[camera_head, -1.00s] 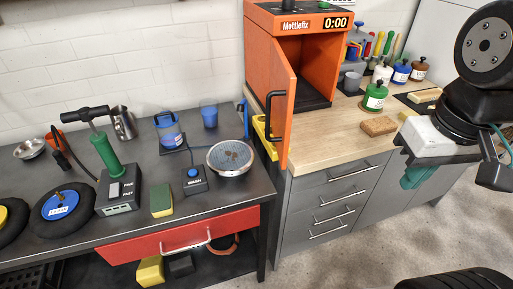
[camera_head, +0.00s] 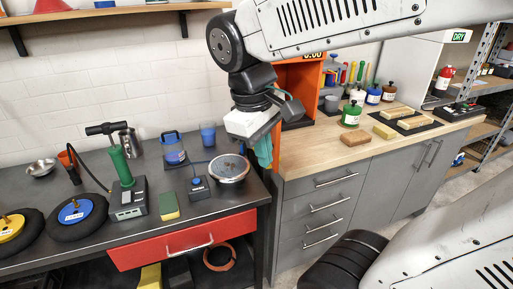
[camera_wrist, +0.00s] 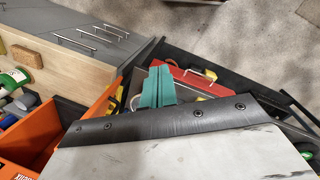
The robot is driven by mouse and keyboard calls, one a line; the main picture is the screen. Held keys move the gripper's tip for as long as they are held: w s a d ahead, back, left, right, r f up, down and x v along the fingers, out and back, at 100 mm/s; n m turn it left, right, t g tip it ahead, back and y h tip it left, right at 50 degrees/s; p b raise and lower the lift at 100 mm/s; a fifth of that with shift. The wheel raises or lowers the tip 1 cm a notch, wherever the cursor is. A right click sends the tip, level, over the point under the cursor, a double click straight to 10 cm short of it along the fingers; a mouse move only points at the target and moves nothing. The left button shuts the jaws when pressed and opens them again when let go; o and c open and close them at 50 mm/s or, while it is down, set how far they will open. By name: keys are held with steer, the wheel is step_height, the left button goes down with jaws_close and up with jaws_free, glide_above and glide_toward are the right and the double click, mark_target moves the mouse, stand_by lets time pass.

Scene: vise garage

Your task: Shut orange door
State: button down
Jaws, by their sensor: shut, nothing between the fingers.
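The orange cabinet (camera_head: 300,76) stands on the wooden counter. Its orange door (camera_head: 277,146) is open and juts out towards the front; in the head view my arm and gripper hide most of it, including its handle. In the wrist view the door (camera_wrist: 101,108) shows as an orange panel left of my gripper, and the cabinet's dark inside shows beyond it. My gripper (camera_head: 264,158) has teal fingers that are shut and empty, just left of the door's edge in the head view. The fingers also show in the wrist view (camera_wrist: 158,80). Whether they touch the door I cannot tell.
Bottles and bricks stand on the counter (camera_head: 330,150) right of the cabinet.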

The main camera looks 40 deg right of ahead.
steer(key=w+d+f+n+g+h, duration=0.1)
steer(key=w+f+n+g+h, duration=0.3)
steer(key=w, duration=0.6)
steer(key=w+d+n+h, duration=0.2)
steer(key=w+n, duration=0.3)
steer(key=w, duration=0.5)
glide_toward(275, 152)
steer(key=x, duration=0.5)
steer(key=shift+w+a+f, duration=0.1)
steer(key=shift+a+f, duration=0.1)
steer(key=shift+f, duration=0.25)
steer(key=shift+s+d, duration=0.2)
steer(key=shift+d, duration=0.25)
steer(key=shift+s+d, duration=0.1)
